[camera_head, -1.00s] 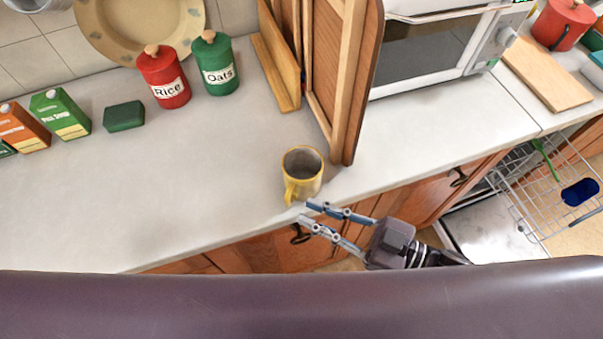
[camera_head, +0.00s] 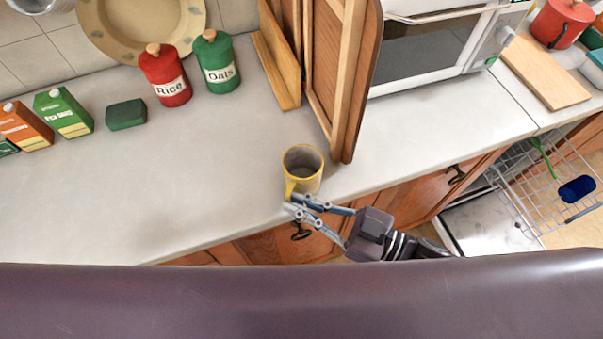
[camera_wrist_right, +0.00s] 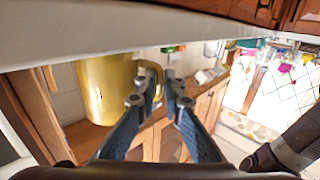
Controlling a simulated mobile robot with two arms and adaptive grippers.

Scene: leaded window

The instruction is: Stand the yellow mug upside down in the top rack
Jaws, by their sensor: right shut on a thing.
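The yellow mug (camera_head: 303,170) stands upright on the counter near its front edge, its open mouth up and its handle toward me. My right gripper (camera_head: 291,204) is at the mug's near side, its fingers closed on the handle. In the right wrist view the mug (camera_wrist_right: 104,88) is at the left, and the gripper's fingertips (camera_wrist_right: 160,88) close around its handle. The top rack (camera_head: 545,185) is the pulled-out wire rack at the right, holding a blue cup (camera_head: 577,189) and a green utensil (camera_head: 543,157). My left gripper is not in view.
An open wooden cabinet door (camera_head: 352,90) hangs just behind and right of the mug. A microwave (camera_head: 435,55) stands to the right. The rice canister (camera_head: 166,78), oats canister (camera_head: 216,65) and green sponge (camera_head: 126,114) are at the back left. The counter left of the mug is clear.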

